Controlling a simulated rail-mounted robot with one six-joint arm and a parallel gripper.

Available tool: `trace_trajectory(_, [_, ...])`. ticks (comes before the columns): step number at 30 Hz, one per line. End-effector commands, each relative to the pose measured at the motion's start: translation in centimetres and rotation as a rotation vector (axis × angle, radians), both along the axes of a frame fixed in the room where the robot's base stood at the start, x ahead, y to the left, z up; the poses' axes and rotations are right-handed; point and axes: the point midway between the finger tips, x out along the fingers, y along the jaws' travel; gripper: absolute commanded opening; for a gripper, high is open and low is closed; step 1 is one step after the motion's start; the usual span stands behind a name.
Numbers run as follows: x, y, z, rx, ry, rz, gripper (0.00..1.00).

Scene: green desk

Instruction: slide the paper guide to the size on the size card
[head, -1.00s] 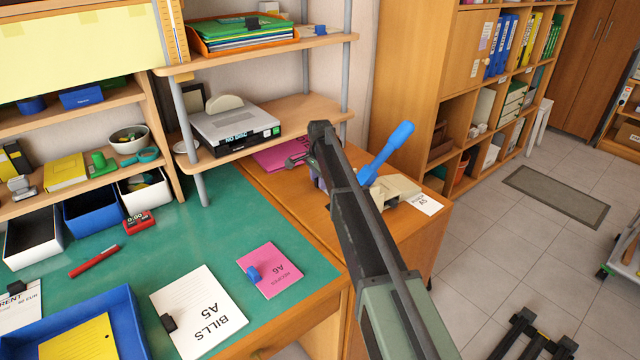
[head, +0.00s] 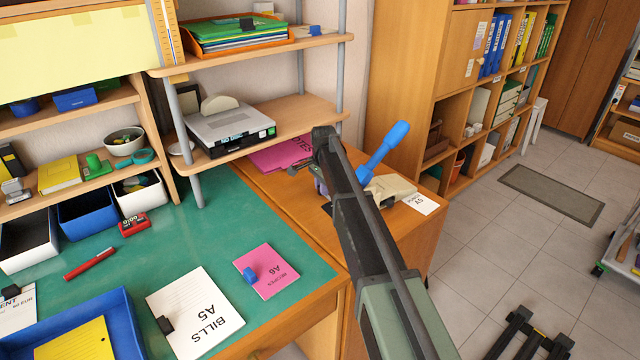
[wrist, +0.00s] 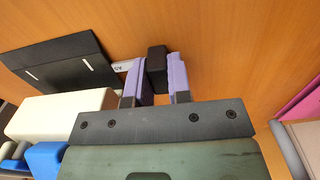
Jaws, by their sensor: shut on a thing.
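The paper punch has a cream body (head: 394,188) and a raised blue lever (head: 388,150); it stands on the wooden desk part at the right. In the wrist view its cream body (wrist: 60,117) is at left, beside a black plate (wrist: 62,60) with white marks. My gripper (wrist: 158,85) has purple fingers shut on a small black block, the paper guide (wrist: 157,66). A small white label (wrist: 121,67) shows left of the fingers, partly hidden. The white size card (head: 423,204) lies right of the punch and seems to read A5. In the head view my arm hides the guide.
A pink notes sheet (head: 282,153) lies behind my arm. A pink A6 booklet (head: 267,272) and white A5 bills pad (head: 195,312) lie on the green desk. A shelf with a grey device (head: 232,130) overhangs at left. The desk's right edge is near the card.

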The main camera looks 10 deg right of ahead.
Motion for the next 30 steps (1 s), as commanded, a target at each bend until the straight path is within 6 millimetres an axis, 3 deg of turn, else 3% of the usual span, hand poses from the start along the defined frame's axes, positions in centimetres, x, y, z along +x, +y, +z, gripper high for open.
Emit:
trace_trajectory(3, [0.0, 0.0, 0.0, 0.000, 0.000, 0.000, 0.00])
trace_trajectory(4, [0.0, 0.0, 0.0, 0.000, 0.000, 0.000, 0.22])
trace_trajectory(9, [0.0, 0.0, 0.0, 0.000, 0.000, 0.000, 0.45])
trace_trajectory(20, [0.0, 0.0, 1.0, 0.000, 0.000, 0.000, 0.45])
trace_trajectory(30, [0.0, 0.0, 8.8, 0.000, 0.000, 0.000, 0.45])
